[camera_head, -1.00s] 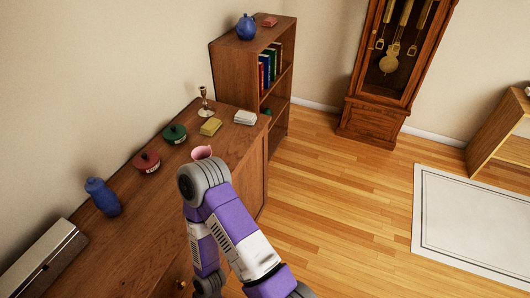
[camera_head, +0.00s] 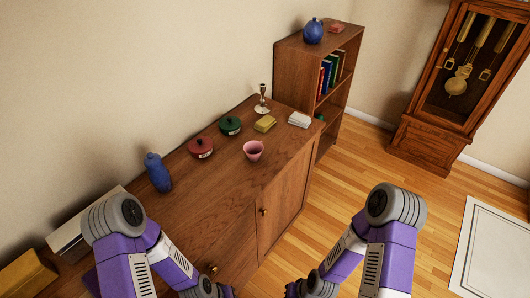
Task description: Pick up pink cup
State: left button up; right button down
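The pink cup (camera_head: 254,151) stands upright on the wooden sideboard top (camera_head: 214,186), near its front edge. It is in full view and nothing touches it. Both my arms show at the bottom of the head view, bent at the elbows, well short of the cup. Small dark parts at the lower ends of the arms show at the bottom edge, but I cannot make out either gripper's fingers.
A blue bottle (camera_head: 158,173) stands left. A bookcase (camera_head: 291,67) adjoins the sideboard. Open floor lies right.

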aim_at(253, 150)
jog(key=z, duration=1.8)
jog(key=i, duration=1.6)
jog(key=u, duration=2.5)
